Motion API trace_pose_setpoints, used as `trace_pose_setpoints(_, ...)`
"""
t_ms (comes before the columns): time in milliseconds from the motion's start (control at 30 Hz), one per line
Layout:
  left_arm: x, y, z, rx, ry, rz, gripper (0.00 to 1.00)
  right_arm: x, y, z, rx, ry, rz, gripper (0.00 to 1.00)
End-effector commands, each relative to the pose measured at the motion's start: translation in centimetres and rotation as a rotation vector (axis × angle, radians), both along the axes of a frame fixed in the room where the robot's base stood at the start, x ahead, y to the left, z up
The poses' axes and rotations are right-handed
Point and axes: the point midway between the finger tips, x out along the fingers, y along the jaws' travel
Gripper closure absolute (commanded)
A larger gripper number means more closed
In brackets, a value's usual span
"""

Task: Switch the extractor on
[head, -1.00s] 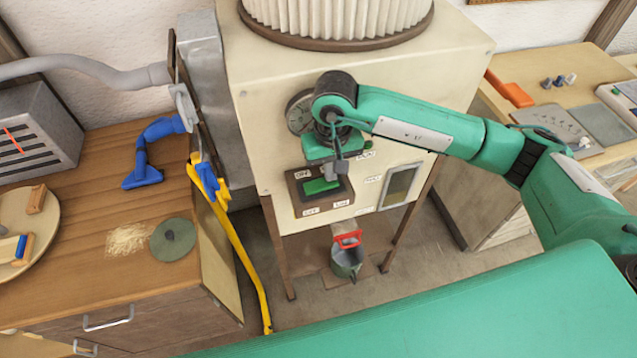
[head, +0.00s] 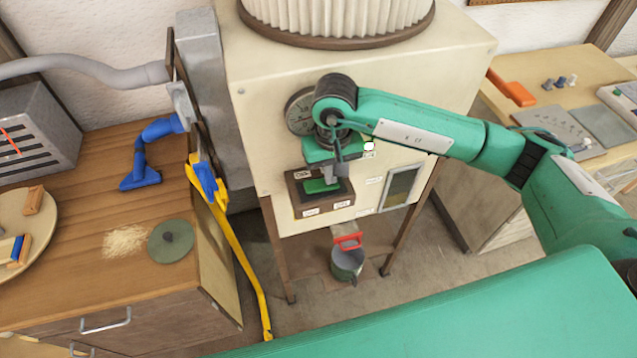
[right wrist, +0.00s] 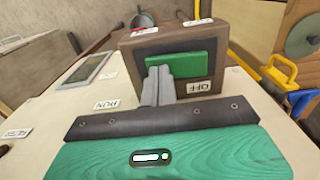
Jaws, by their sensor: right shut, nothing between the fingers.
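The extractor is a cream cabinet (head: 265,130) with a pleated filter on top. Its switch is a green paddle (head: 317,187) in a dark brown box (head: 346,190) on the front, with an OFF label beside it. My right gripper (head: 331,181) is shut and empty, its fingertips at the paddle. In the right wrist view the fingertips (right wrist: 158,88) overlap the near edge of the green paddle (right wrist: 182,65) and seem to touch it. My left gripper is out of view.
A round gauge (head: 299,112) is partly behind my wrist. A window (head: 402,187) is right of the switch box. A bucket with a red handle (head: 347,262) stands below the cabinet. A yellow-handled tool (head: 243,255) leans against the left bench (head: 90,290).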

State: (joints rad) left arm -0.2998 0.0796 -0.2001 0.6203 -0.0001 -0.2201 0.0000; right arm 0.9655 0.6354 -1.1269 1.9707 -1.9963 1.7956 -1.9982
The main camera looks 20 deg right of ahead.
Motion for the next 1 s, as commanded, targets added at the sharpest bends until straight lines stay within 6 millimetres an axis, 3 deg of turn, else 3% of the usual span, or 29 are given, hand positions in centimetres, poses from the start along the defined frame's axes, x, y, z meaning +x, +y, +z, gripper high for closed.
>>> trace_pose_setpoints(800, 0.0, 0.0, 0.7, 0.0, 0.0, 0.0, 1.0, 0.1, 0.0, 6.4, 0.0, -0.003, 0.0, 1.0)
trace_pose_setpoints(1000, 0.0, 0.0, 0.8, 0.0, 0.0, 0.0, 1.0, 0.0, 0.0, 7.0, 0.0, 0.0, 0.0, 1.0)
